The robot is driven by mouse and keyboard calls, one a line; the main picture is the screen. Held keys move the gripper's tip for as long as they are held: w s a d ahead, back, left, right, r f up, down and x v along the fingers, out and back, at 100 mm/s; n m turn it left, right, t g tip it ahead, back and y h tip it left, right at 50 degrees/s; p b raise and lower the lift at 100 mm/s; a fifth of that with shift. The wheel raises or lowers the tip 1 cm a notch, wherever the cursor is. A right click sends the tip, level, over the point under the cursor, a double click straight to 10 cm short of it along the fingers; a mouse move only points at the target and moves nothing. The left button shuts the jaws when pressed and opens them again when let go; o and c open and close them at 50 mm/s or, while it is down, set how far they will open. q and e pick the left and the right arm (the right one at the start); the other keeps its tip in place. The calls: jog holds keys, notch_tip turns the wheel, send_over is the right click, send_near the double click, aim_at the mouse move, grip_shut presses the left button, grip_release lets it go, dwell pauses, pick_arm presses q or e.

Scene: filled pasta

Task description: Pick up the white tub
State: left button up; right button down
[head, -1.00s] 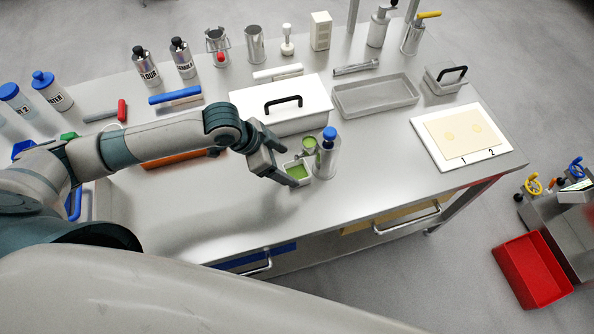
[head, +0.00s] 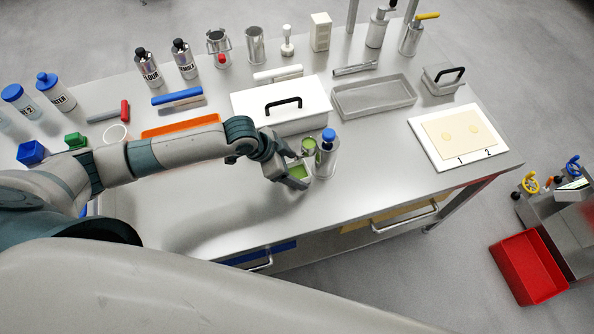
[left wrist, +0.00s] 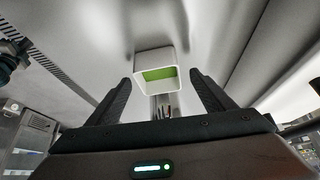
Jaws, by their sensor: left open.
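The white tub (head: 306,172) is a small square container with green filling, standing on the steel table near its front edge. My left gripper (head: 298,170) is open and has its fingers at the tub, partly hiding it in the head view. In the left wrist view the white tub (left wrist: 155,75) shows ahead, centred between the two spread fingers of the gripper (left wrist: 160,95). I cannot tell whether the fingers touch it. My right gripper is not in view.
A white lidded box (head: 285,122) is farther back. A white board (head: 422,150) lies right. The front middle table is clear.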

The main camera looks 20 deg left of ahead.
pick_arm(q)
jog(key=shift+x, duration=0.85)
jog(key=c, duration=1.2)
